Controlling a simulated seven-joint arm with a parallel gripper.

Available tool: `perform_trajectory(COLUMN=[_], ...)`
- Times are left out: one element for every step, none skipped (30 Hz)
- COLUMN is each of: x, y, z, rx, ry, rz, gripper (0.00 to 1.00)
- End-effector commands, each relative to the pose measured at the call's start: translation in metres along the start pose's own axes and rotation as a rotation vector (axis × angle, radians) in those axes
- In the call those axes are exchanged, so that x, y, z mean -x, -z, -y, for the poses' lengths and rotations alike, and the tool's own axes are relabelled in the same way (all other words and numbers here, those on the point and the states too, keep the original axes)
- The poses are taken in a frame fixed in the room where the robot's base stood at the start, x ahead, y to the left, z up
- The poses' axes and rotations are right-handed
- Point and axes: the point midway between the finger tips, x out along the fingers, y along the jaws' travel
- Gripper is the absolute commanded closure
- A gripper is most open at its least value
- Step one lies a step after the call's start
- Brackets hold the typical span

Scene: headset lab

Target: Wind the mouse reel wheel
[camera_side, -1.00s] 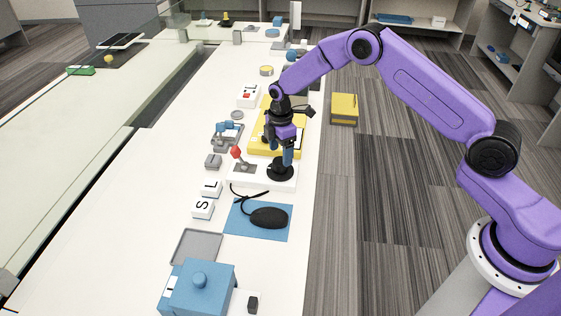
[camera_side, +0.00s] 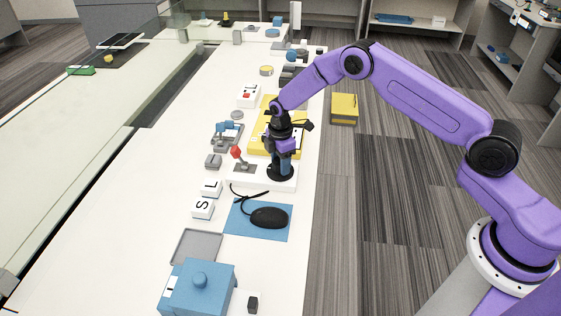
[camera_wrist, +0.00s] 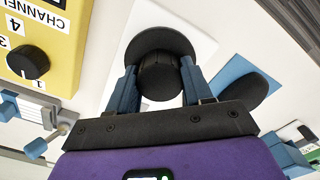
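The reel wheel is a black disc with a ribbed knob (camera_wrist: 160,75) on top, seen in the wrist view. In the side view its disc (camera_side: 281,174) sits on a white base (camera_side: 248,180). My gripper (camera_wrist: 159,66) has one blue finger on each side of the knob, pointing down at the wheel. The fingers are spread about the knob's width; whether they touch it is not clear. In the side view my gripper (camera_side: 282,164) hides part of the wheel. A black mouse (camera_side: 268,217) with a cable lies on a blue mat (camera_side: 241,228) in front of the base.
A red-tipped lever (camera_side: 236,153) stands left of the wheel. A yellow box (camera_side: 262,138) with a channel dial (camera_wrist: 28,62) is just behind. A grey tray (camera_side: 196,247) and blue box (camera_side: 205,290) lie nearer the camera.

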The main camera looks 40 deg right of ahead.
Motion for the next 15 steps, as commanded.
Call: perform_trajectory(x=[0.0001, 0.0002, 0.0002, 0.0002, 0.0002, 0.0003, 0.0003, 0.0003, 0.0003, 0.0003, 0.0003, 0.0004, 0.0005, 0.0005, 0.0005], y=[-0.0002, -0.0002, -0.0003, -0.0004, -0.0005, -0.0006, -0.0006, -0.0005, -0.0002, -0.0001, -0.0004, -0.0007, -0.0005, -0.0003, -0.0005], z=[0.0002, 0.0001, 0.0001, 0.0001, 0.0001, 0.0001, 0.0002, 0.0002, 0.0004, 0.0004, 0.0004, 0.0002, 0.0003, 0.0004, 0.0003], rx=[-0.002, -0.004, -0.009, -0.013, -0.02, -0.031, -0.04, -0.051, -0.069, -0.083, -0.102, -0.127, -0.148, -0.17, -0.202], ry=[0.001, 0.001, 0.001, 0.001, 0.001, 0.001, 0.001, 0.001, 0.001, 0.002, 0.002, 0.002, 0.002, 0.002, 0.002], rz=[0.0, 0.0, 0.0, 0.0, 0.001, 0.001, 0.001, 0.001, 0.001, 0.001, 0.001, 0.001, 0.001, 0.001, 0.001], gripper=[0.8, 0.8, 0.8, 0.81, 0.81, 0.8, 0.8, 0.8, 0.8, 0.8, 0.8, 0.8, 0.8, 0.8, 0.8])
